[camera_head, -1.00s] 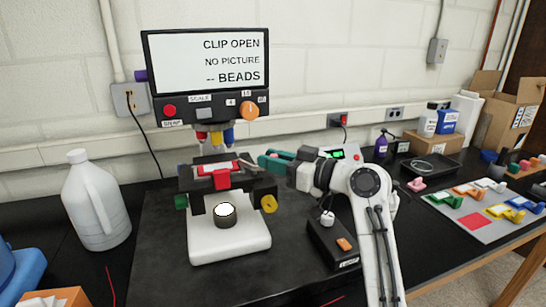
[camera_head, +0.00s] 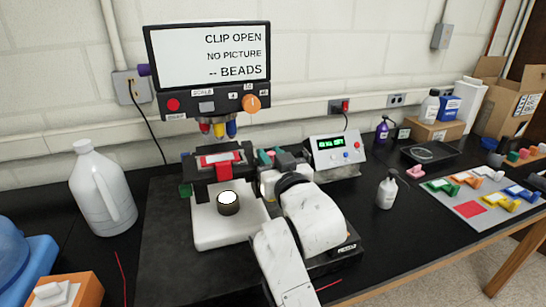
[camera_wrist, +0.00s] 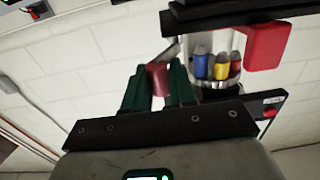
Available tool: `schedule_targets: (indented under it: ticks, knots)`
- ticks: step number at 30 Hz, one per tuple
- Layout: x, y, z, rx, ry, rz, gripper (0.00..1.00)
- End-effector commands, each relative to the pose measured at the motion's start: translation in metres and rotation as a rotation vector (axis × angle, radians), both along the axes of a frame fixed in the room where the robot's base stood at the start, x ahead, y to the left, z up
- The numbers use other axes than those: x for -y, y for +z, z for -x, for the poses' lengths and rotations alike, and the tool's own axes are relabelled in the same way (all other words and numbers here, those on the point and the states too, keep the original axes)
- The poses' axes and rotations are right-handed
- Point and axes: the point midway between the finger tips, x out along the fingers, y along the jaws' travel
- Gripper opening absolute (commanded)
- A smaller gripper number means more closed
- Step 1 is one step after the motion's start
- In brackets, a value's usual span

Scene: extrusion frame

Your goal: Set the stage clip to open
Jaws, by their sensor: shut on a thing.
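The microscope's stage (camera_head: 205,175) carries a red clip part (camera_head: 222,160) around a pale slide area, with a red block at its front. The screen (camera_head: 208,55) reads CLIP OPEN, NO PICTURE, -- BEADS. My gripper (camera_head: 266,157) is at the right side of the stage, partly hidden by my own wrist. In the wrist view my green fingers (camera_wrist: 159,88) are shut on a red lever end (camera_wrist: 157,78), joined to a thin grey arm at the stage. The red block (camera_wrist: 268,46) also hangs under the stage edge there.
A green-display box (camera_head: 338,150) stands right of my arm. A white bottle (camera_head: 387,190) stands farther right, before a black tray (camera_head: 430,153). A large white jug (camera_head: 103,190) stands left. Coloured lenses (camera_wrist: 217,67) hang close to my fingers.

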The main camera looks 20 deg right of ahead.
Motion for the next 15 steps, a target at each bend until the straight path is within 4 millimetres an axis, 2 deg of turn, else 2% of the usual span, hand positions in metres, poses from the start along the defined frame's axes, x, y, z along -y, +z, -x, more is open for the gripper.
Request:
schedule_targets:
  ticks: [15]
  knots:
    - [-0.004,-0.0015,0.002,-0.003,-0.103,0.001,0.0]
